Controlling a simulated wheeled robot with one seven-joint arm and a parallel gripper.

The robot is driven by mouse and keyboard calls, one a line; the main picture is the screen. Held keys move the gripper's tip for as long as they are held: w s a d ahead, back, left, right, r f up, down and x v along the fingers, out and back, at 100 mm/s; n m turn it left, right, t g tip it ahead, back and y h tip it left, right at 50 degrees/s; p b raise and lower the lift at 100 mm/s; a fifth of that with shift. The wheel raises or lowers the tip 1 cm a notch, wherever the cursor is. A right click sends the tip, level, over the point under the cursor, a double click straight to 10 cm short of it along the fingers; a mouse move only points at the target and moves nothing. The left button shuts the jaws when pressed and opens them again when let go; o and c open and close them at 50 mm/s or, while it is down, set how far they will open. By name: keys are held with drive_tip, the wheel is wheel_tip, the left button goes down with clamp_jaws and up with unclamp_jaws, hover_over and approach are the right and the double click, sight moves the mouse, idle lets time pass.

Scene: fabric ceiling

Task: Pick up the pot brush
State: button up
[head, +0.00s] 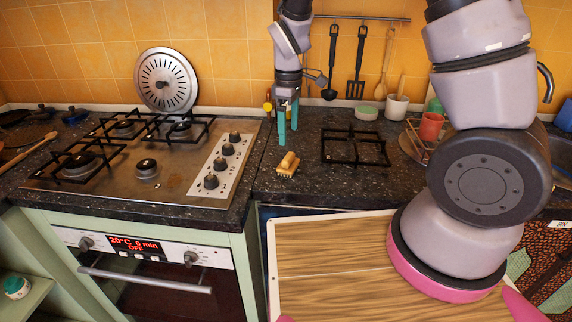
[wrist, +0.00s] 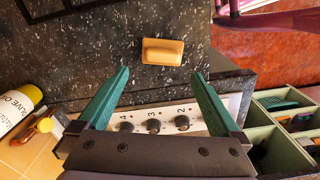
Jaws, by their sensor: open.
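The pot brush (head: 288,164) is a small tan block with a rounded handle on top. It lies on the dark speckled countertop (head: 310,188), right of the stove, in the head view. In the wrist view the pot brush (wrist: 162,51) lies just beyond the fingertips, between their lines. My gripper (head: 288,142) has two teal fingers pointing down, a little above and behind the brush in the head view. In the wrist view my gripper (wrist: 162,74) is open and empty, and the fingers are apart from the brush.
A gas stove (head: 147,168) with knobs (head: 211,181) stands left of the brush. A black grate (head: 354,147) lies to its right. A bottle (wrist: 18,108) shows at the left in the wrist view. Utensils hang on the back wall. The counter around the brush is clear.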

sight(289, 156)
drive_tip(key=f, duration=0.8)
drive_tip(key=shift+s, duration=0.2)
drive_tip(key=shift+r, duration=0.1)
drive_tip(key=c, duration=1.3)
drive_tip(key=shift+r, duration=5)
